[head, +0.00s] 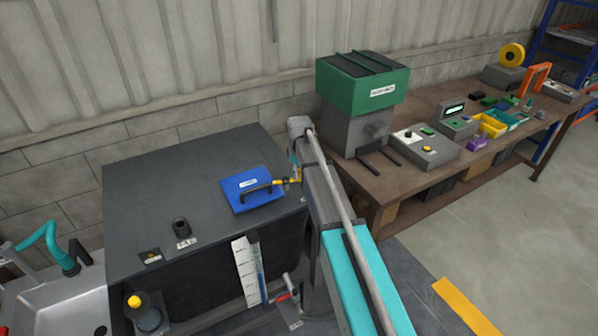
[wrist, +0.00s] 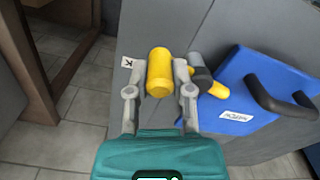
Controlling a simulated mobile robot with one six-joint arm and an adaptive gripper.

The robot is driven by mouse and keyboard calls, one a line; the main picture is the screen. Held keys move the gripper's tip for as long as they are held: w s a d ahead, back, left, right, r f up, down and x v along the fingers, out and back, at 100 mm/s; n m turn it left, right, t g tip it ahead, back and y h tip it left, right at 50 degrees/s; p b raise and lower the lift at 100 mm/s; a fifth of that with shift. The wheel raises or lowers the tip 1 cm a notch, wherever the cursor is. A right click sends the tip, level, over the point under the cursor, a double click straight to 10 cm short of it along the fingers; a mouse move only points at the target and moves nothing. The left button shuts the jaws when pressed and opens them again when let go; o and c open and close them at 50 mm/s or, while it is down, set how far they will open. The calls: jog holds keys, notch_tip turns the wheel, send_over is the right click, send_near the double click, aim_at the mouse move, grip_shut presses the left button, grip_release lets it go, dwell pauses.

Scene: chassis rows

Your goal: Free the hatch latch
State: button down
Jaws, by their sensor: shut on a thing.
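The blue hatch (head: 252,188) lies on top of the dark grey cabinet (head: 150,185), with a black handle (head: 258,191) and a white label. It also shows in the wrist view (wrist: 265,75). The latch has a thick yellow grip (wrist: 160,70), a grey pivot (wrist: 197,66) and a yellow tongue (wrist: 217,90) that overlaps the hatch's edge. My gripper (wrist: 158,80) is shut on the yellow grip, one finger on each side. In the head view, the latch (head: 288,181) shows at the hatch's right edge, partly hidden by my arm.
A workbench (head: 390,190) at the right bears a green-topped machine (head: 362,85), a control box (head: 425,148) and several bins. A black knob (head: 181,227) stands on the cabinet top. A sink (head: 65,305) with a teal tap is at the left. Floor at the right is clear.

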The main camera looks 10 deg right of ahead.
jog(key=s+m, duration=0.1)
jog(key=m, duration=0.1)
jog(key=s+m, duration=0.1)
jog(key=m, duration=0.2)
jog(key=s+m, duration=0.1)
jog(key=a+m, duration=0.1)
jog(key=m, duration=0.1)
jog(key=shift+s, duration=0.25)
jog(key=m, duration=0.2)
jog(key=s+a+m, duration=0.1)
jog(key=shift+m, duration=0.4)
jog(key=shift+s+a+m, duration=0.15)
jog(key=shift+a+m, duration=0.2)
jog(key=shift+m, duration=0.5)
jog(key=shift+s+a+m, duration=0.1)
jog(key=shift+a+m, duration=0.25)
jog(key=shift+m, duration=0.5)
jog(key=c, duration=0.5)
grip_release()
jog(key=shift+c, duration=0.2)
jog(key=shift+o, duration=0.2)
